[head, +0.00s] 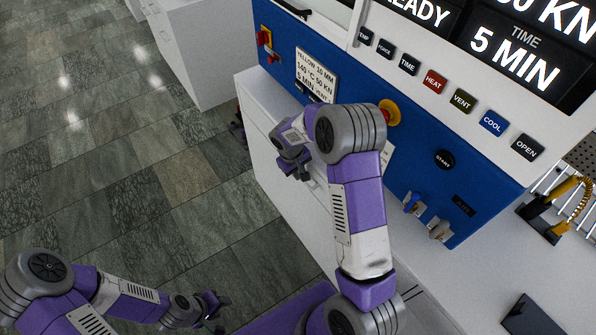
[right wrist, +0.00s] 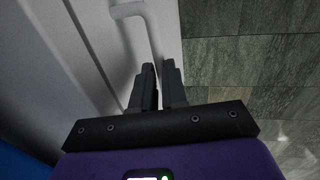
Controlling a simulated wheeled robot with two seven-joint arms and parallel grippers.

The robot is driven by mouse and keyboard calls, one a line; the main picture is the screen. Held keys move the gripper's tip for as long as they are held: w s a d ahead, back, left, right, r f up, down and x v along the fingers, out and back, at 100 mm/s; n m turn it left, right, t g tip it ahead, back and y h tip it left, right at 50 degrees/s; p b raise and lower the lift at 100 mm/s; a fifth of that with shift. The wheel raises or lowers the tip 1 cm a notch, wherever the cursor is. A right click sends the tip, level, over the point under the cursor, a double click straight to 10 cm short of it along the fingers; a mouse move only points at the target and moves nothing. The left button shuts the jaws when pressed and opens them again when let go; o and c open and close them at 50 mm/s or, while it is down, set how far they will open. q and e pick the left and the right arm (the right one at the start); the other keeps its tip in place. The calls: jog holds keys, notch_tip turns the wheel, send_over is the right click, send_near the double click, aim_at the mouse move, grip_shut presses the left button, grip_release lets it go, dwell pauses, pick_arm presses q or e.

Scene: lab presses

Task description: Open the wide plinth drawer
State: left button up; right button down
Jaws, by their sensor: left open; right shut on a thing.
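The white plinth (head: 285,207) under the blue press runs along the press's left side. Its front shows a wide pale drawer face, partly hidden by my right arm; I cannot tell from here whether it stands out at all. In the right wrist view a pale bar handle (right wrist: 130,10) on a white panel runs down between the fingers of my right gripper (right wrist: 158,70). That gripper is shut on the handle; in the head view (head: 300,174) it is at the plinth front, largely hidden by my wrist. My left gripper (head: 216,308) is open and empty, low over the floor.
The blue press panel (head: 420,170) with several buttons and a yellow-ringed red knob (head: 389,112) is close beside my right arm. A white cabinet (head: 205,50) stands beyond. The tiled floor (head: 110,160) left of the plinth is clear. A dark tablet-like object (head: 527,318) lies at lower right.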

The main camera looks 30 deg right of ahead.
jog(key=shift+a, duration=0.1)
jog(key=s+a+b, duration=0.1)
jog(key=a, duration=1.3)
jog(key=shift+d, duration=0.1)
jog(key=c, duration=1.2)
grip_release()
jog(key=shift+o, duration=0.2)
notch_tip(320, 180, up, 8)
jog(key=a+p, duration=0.1)
jog(key=p, duration=0.1)
jog(key=shift+a+f, duration=0.2)
jog(key=shift+f, duration=0.05)
jog(key=shift+s, duration=0.1)
